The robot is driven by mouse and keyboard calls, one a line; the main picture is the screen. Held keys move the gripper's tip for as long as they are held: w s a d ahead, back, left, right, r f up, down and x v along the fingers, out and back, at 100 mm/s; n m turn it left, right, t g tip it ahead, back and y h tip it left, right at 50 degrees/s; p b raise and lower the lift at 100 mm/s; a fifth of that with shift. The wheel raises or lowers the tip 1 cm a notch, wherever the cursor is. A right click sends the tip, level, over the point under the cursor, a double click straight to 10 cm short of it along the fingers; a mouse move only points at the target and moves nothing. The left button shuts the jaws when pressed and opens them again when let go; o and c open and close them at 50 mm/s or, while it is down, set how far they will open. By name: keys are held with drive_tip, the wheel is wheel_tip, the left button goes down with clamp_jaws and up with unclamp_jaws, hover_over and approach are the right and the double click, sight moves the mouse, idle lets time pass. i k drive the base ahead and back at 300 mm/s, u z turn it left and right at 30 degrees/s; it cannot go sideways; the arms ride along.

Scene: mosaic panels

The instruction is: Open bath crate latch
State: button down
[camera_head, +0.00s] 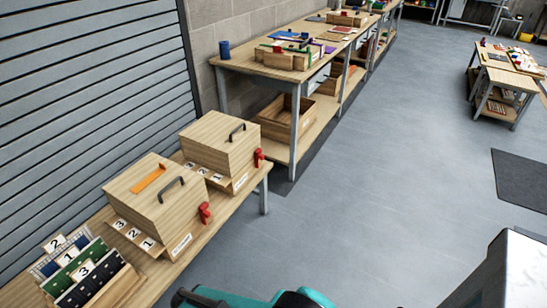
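Two closed wooden crates stand on a low bench at the left. The nearer crate (155,204) has a dark handle (169,188) and an orange strip (148,179) on its lid. A red latch (204,212) sits on its right side. Each has a white front label, on the nearer crate (180,245) and the farther one (239,183), too small to read, so I cannot tell which is the bath crate. My gripper's fingers are not visible.
Numbered cards and a rack of dark panels (88,284) occupy the bench's near end. A long workbench (250,68) with tools and panels stands behind. Another table (504,78) is at far right. Grey floor (370,190) right of the crates is clear.

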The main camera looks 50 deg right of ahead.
sight(258, 154)
drive_tip(key=u, duration=0.5)
drive_tip(key=k, duration=0.1)
drive_tip(key=z, duration=2.1)
drive_tip(key=k, duration=0.9)
drive_tip(key=u, duration=0.15)
drive_tip(key=i, duration=0.75)
drive_tip(key=z, duration=0.05)
